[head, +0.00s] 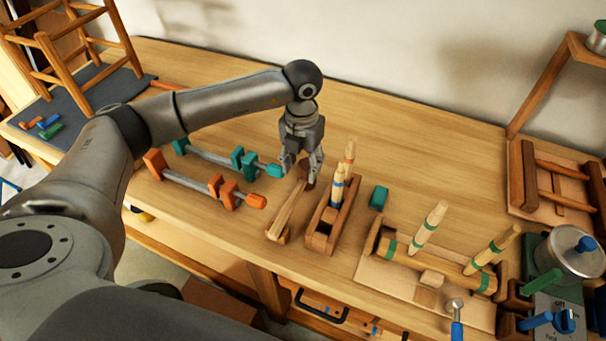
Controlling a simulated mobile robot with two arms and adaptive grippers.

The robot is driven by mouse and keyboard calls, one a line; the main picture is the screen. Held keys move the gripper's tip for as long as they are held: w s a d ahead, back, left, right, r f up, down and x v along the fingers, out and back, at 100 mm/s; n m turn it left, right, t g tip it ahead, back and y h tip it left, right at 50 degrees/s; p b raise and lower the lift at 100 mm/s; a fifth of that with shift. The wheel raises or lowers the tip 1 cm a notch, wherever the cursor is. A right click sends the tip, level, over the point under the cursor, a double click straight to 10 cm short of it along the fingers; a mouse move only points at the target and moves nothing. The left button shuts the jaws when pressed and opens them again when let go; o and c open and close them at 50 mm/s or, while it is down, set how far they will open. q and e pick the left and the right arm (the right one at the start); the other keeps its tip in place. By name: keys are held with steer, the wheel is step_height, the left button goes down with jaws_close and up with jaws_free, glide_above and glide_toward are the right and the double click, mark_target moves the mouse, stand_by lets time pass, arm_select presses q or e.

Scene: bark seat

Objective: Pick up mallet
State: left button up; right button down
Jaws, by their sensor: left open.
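I cannot tell whether the fingers touch the wood. My right gripper is not in view.
Orange clamps (205,187) and green clamps (230,162) lie left. The back middle is clear.

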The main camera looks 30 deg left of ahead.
mark_target(300, 184)
arm_select(q)
steer(key=shift+s+d+f, duration=0.1)
steer(key=shift+s+f, duration=0.05)
steer(key=shift+f, duration=0.4)
steer(key=shift+s+d+f, duration=0.1)
steer(key=shift+s+f, duration=0.05)
steer(key=shift+f, duration=0.35)
steer(key=shift+a+f+p, duration=0.1)
steer(key=shift+f+p, duration=0.2)
steer(key=shift+f, duration=0.1)
steer(key=shift+w+f, duration=0.1)
steer(key=shift+f, duration=0.15)
steer(key=f+p, duration=0.1)
steer(key=f, duration=0.1)
steer(key=f+p, duration=0.1)
steer(key=f, duration=0.1)
steer(key=shift+s+a+f, duration=0.1)
steer(key=shift+s+a, duration=0.1)
steer(key=shift+f, duration=0.4)
steer(key=shift+w, duration=0.1)
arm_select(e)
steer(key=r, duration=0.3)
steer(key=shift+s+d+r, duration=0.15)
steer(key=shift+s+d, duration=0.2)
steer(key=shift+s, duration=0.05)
arm_select(q)
steer(key=shift+c, duration=0.5)
